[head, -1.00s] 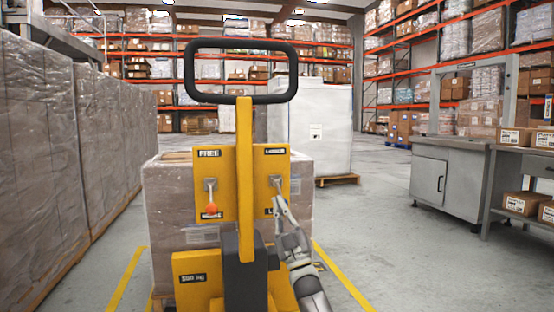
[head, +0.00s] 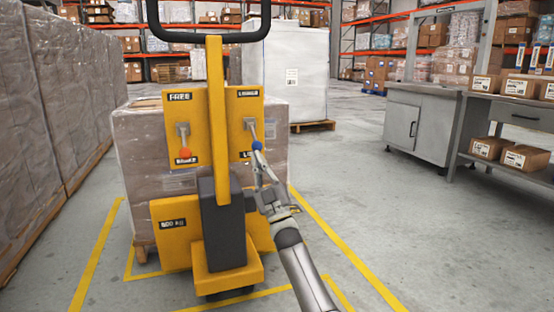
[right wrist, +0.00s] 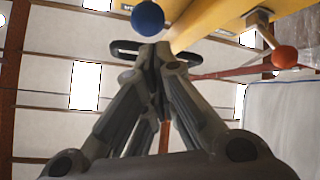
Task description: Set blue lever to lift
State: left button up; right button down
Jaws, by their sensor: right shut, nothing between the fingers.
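The blue lever's ball knob (head: 257,145) is at the lower end of a grey arm on the right panel (head: 247,110) of a yellow pallet truck. The lever points down. The panel's top label appears to read LOWER; the bottom label is partly covered and shows only "LI". My right gripper (head: 260,170) is just below the knob, shut and empty. In the right wrist view the blue knob (right wrist: 148,18) is just beyond the closed fingertips (right wrist: 158,52); I cannot tell whether they touch. My left gripper is not in view.
An orange-knobbed lever (head: 184,155) hangs down on the left panel between FREE and BRAKE. The truck's handle loop (head: 208,37) rises above. A wrapped load (head: 140,150) stands behind. A cabinet (head: 418,125) and bench stand right; floor between is clear.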

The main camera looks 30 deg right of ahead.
jog(key=s, duration=1.1)
jog(key=shift+s+r, duration=0.3)
jog(key=shift+s, duration=0.1)
